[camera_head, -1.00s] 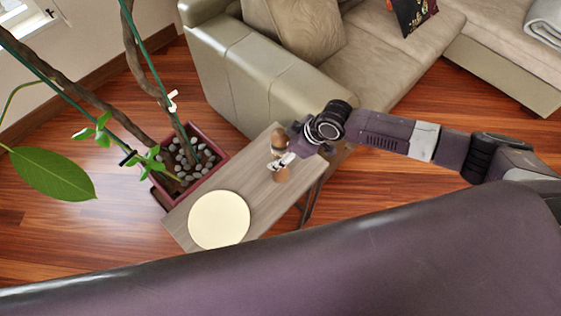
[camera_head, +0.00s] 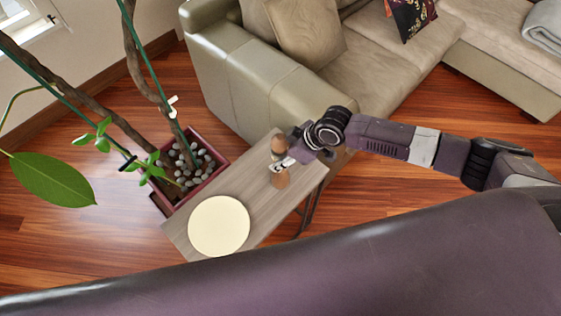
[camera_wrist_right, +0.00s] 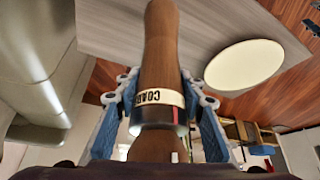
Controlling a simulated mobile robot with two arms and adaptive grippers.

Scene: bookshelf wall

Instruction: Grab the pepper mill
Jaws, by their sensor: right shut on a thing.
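The pepper mill (camera_head: 280,179) is brown wood with a pale band at its middle. In the head view it is at the narrow side table's right edge, by the sofa; I cannot tell whether its base touches the tabletop. My right gripper (camera_head: 284,164) reaches it from the right and is shut on its middle, hiding part of it. In the right wrist view the mill (camera_wrist_right: 160,60) runs up the middle, its band lettered "COA...", between the two blue fingers of the right gripper (camera_wrist_right: 160,100). My left gripper is not in view.
The side table (camera_head: 258,196) also bears a round cream plate (camera_head: 219,226). A potted plant with pebbles (camera_head: 190,165) stands left of it, and a beige sofa (camera_head: 265,85) behind. A dark leather backrest (camera_head: 300,260) fills the front. Wooden floor (camera_head: 400,110) is clear at right.

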